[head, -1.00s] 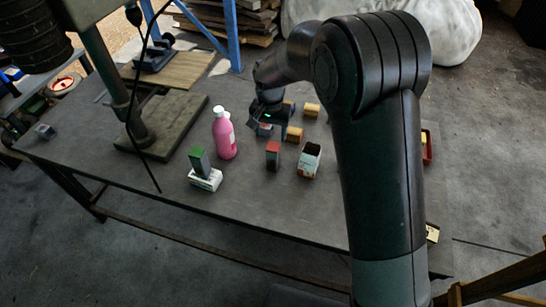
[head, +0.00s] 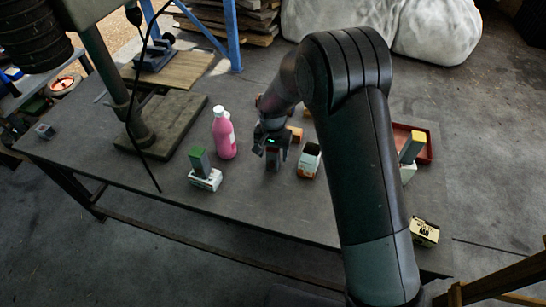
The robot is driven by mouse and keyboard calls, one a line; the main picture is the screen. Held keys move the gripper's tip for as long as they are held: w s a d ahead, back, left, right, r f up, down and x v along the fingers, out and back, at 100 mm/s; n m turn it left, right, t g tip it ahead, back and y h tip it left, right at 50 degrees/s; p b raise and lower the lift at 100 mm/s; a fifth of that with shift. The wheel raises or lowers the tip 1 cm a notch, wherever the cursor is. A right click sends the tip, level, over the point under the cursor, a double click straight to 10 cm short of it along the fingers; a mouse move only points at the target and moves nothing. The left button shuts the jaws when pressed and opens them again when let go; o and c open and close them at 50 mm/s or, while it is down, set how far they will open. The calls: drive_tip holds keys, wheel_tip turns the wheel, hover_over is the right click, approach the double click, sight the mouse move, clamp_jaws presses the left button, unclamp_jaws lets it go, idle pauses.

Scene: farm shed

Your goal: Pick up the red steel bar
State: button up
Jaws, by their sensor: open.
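The red steel bar (head: 272,164), a grey upright bar whose red top showed earlier, stands on the grey workbench (head: 240,215) in the head view. My gripper (head: 272,152) is open, points down over the bar and hides its red top. Its fingers appear to be on either side of the bar's upper part; I cannot tell whether they touch it.
A pink bottle (head: 223,134) stands left of my gripper and an open carton (head: 309,161) close on its right. A green-topped bar (head: 198,160) stands on a white box (head: 205,180). A yellow-topped bar (head: 411,148) and red tray (head: 426,155) are at right. Front bench is clear.

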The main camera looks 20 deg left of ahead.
drive_tip(key=shift+c, duration=0.4)
drive_tip(key=c, duration=1.2)
drive_tip(key=shift+o, duration=0.2)
drive_tip(key=shift+r, duration=0.1)
